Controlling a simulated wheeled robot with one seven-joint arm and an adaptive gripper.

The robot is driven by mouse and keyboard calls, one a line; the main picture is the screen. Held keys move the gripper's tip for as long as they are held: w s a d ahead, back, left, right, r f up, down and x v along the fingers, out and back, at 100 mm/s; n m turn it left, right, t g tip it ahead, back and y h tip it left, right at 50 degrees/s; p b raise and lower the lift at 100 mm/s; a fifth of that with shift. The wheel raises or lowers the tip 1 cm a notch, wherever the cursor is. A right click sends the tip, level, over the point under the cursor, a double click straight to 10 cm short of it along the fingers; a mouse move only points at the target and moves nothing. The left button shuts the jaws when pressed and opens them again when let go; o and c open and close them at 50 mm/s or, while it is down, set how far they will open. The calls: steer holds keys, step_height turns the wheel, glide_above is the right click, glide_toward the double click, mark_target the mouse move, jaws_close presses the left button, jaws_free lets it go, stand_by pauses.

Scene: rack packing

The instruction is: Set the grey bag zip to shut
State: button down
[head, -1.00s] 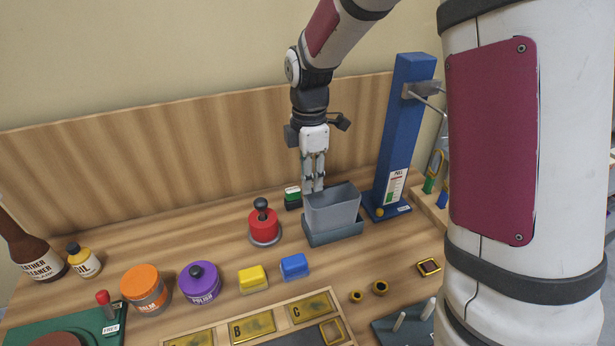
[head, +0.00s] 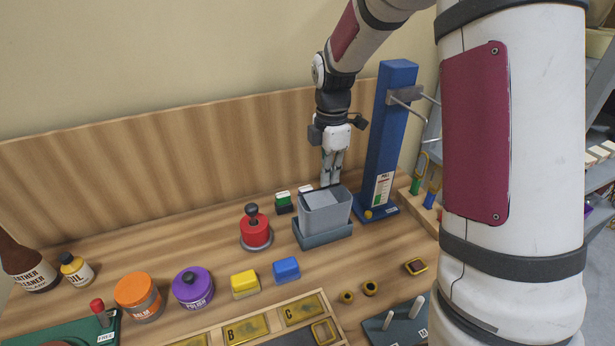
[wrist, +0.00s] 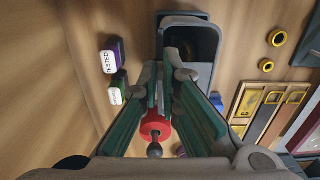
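The grey bag (head: 325,217) is a box-like grey shape with a paler panel on top, seated in a blue-grey tray (head: 322,238) on the bench. It also shows in the wrist view (wrist: 207,72). My gripper (head: 330,183) points down at the bag's back edge, near the middle of its width. Its fingers (wrist: 171,68) are close together and overlap the bag's left part in the wrist view. The fingertips are partly hidden behind the bag in the head view. I cannot make out the zip or its slider, or whether the fingers hold anything.
A red knobbed stamp (head: 256,232) stands left of the tray. Labelled green and purple blocks (wrist: 113,72) lie near the back. A blue post (head: 387,140) stands close on the right. Blue (head: 287,268) and yellow (head: 245,283) blocks and jars are in front.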

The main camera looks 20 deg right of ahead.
steer(key=shift+d, duration=0.95)
steer(key=c, duration=1.8)
jaws_free()
steer(key=shift+r, duration=0.15)
step_height(320, 180, up, 12)
steer(key=shift+f, duration=0.15)
steer(key=shift+o, duration=0.6)
